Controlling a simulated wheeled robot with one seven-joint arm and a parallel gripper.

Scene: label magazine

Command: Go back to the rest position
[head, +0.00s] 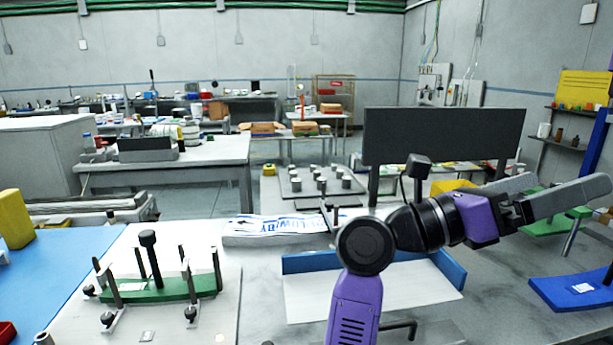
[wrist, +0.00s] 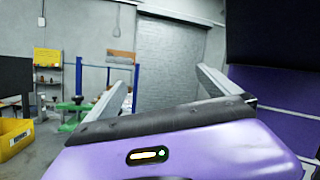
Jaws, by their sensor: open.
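My purple and black arm reaches up from the bottom centre of the head view and bends to the right. My gripper (head: 561,190) is at the right, raised above the table and pointing right. Its two grey fingers stand apart with nothing between them. In the wrist view my gripper (wrist: 160,88) also shows two spread grey fingers, with a wall and a shutter-like panel behind them. A stack of printed labels (head: 270,226) lies on the table left of my arm.
A green fixture with black posts (head: 150,291) stands at the front left. A blue-walled tray with a white floor (head: 320,293) lies behind my arm. A dark panel (head: 440,137) stands behind my gripper. A blue plate (head: 578,291) lies at the right. A yellow bin (wrist: 15,137) shows in the wrist view.

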